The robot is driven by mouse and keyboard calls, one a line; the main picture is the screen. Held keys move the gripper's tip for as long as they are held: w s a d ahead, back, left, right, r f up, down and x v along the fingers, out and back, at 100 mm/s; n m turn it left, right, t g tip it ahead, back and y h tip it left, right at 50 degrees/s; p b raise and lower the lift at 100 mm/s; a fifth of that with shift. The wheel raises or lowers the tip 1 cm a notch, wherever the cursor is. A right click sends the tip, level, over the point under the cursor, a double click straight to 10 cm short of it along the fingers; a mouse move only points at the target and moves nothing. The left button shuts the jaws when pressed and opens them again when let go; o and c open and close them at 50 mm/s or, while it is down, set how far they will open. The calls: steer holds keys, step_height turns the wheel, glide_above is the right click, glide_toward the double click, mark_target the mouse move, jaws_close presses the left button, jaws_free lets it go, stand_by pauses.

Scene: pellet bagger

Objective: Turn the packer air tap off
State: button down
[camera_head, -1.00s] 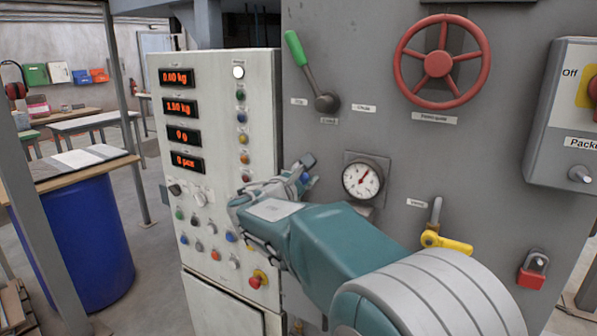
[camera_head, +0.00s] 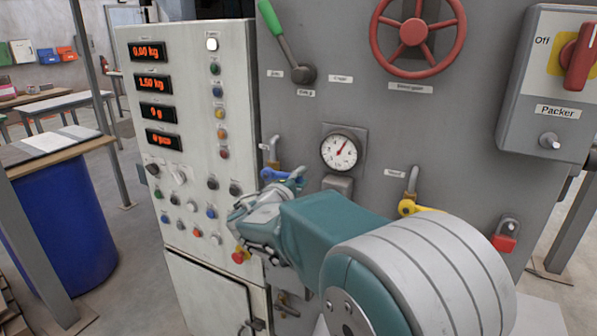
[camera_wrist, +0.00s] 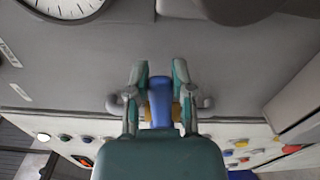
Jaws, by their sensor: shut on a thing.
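A tap with a blue handle (camera_head: 283,174) sits on the grey machine front, below and left of the gauge. Its small label is too blurred to read. My gripper (camera_head: 268,190) reaches it from the front and covers part of it. In the wrist view my gripper (camera_wrist: 160,72) has its two fingers on either side of the blue handle (camera_wrist: 160,100) and is shut on it. The handle lies across the metal pipe (camera_wrist: 205,103), whose bent ends show on both sides. A second tap with a yellow handle (camera_head: 417,208) is farther right, apart from my gripper.
A pressure gauge (camera_head: 341,152) is just above right of my gripper. The white control panel (camera_head: 200,110) with buttons stands close on its left. A red handwheel (camera_head: 415,32), a green-handled lever (camera_head: 288,45), a Packer switch box (camera_head: 545,90) and a red padlock (camera_head: 505,240) are around.

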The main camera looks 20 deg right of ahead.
steer(key=shift+s+f+m, duration=0.1)
steer(key=shift+f+m, duration=0.55)
steer(key=shift+m, duration=0.15)
steer(key=shift+f, duration=0.1)
steer(key=shift+c, duration=2.4)
jaws_free()
steer(key=shift+a, duration=0.1)
steer(key=v, duration=1.2)
